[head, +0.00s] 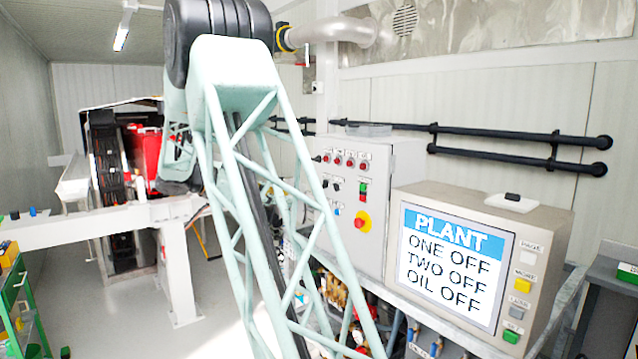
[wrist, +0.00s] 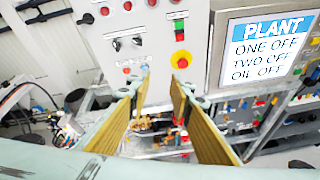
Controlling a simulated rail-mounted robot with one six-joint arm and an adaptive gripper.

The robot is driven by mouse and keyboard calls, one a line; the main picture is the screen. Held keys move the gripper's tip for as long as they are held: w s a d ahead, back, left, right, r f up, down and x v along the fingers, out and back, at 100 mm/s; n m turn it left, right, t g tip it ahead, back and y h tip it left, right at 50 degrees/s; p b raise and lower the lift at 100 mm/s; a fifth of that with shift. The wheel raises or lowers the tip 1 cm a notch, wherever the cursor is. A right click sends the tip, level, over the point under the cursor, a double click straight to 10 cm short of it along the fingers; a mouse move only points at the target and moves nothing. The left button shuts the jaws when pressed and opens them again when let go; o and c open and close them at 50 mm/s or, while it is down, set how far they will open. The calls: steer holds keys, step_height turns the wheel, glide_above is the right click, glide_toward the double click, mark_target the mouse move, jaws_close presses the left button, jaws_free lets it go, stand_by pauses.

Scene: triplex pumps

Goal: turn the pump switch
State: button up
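The grey control panel (wrist: 150,30) fills the upper middle of the wrist view; it also shows in the head view (head: 375,240), partly behind my arm. Two black rotary switches (wrist: 115,44) (wrist: 138,41) sit side by side on it; I cannot tell which one is the pump switch. My gripper (wrist: 159,92) is open and empty, its two long yellowish fingers wide apart. The fingertips show below the switches and touch nothing that I can make out. The head view does not show my fingers clearly.
A red stop button on yellow (wrist: 181,60) sits right of the switches, near the right fingertip in the picture. The plant display (head: 446,260) reads ONE OFF, TWO OFF, OIL OFF. Pipes and valves crowd below the panel. Black rails (head: 510,135) run along the back wall.

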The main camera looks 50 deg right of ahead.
mark_target(323, 183)
steer(key=w+d+f+n+h+p, duration=0.1)
steer(key=w+d+h, duration=0.1)
steer(key=w+d, duration=0.2)
steer(key=w+d+f+n+h+p, duration=0.1)
steer(key=w+d+n+p, duration=0.1)
steer(key=w+d, duration=0.3)
steer(key=d, duration=0.4)
steer(key=shift+d+n+g+h, duration=0.2)
steer(key=shift+n+g+h, duration=0.1)
steer(key=shift+g+h, duration=0.1)
steer(key=shift+d, duration=0.15)
steer(key=shift+p+x, duration=0.5)
steer(key=shift+x, duration=6.25)
steer(key=shift+c, duration=0.9)
jaws_close()
